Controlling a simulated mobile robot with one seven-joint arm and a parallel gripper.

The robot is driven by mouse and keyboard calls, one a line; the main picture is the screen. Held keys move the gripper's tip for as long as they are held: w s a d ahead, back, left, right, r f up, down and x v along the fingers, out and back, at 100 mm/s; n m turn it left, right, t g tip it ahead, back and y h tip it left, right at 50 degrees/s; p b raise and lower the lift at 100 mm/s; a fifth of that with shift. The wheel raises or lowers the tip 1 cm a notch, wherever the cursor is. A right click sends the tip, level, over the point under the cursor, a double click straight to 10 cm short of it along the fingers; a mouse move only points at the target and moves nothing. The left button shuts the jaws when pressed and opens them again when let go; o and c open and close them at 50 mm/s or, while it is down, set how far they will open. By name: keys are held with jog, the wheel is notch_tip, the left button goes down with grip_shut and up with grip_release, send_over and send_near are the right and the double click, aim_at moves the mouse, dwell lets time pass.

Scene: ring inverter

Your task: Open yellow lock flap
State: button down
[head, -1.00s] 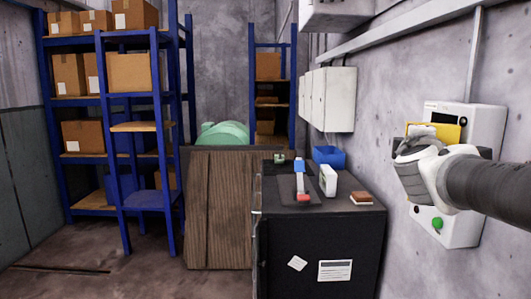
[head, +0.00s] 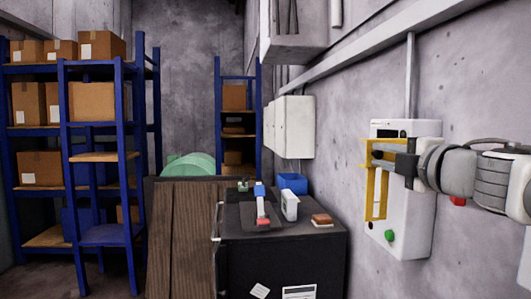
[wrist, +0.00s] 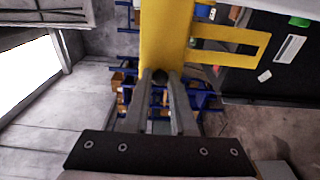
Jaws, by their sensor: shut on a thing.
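The yellow lock flap (head: 376,193) is on the white wall-mounted box (head: 405,215) at the right. It stands out from the front of the box as an upright frame with an opening. My gripper (head: 405,165) is at the flap's upper right part, its fingers shut on it. In the wrist view the flap (wrist: 165,30) fills the top middle, with an arm of it reaching right. My fingertips (wrist: 160,75) meet the flap's near edge there, close together. The exact grip contact is partly hidden.
The concrete wall is close on the right. Blue shelves (head: 65,150) with cartons stand far left.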

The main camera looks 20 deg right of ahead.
jog(key=shift+s+d+r+n+y, duration=0.1)
jog(key=shift+s+d+n+y, duration=0.1)
jog(key=shift+s+n+y, duration=0.15)
jog(key=shift+y, duration=0.25)
jog(key=c, duration=0.7)
grip_release()
jog(key=shift+c, duration=0.2)
jog(key=shift+w, duration=0.15)
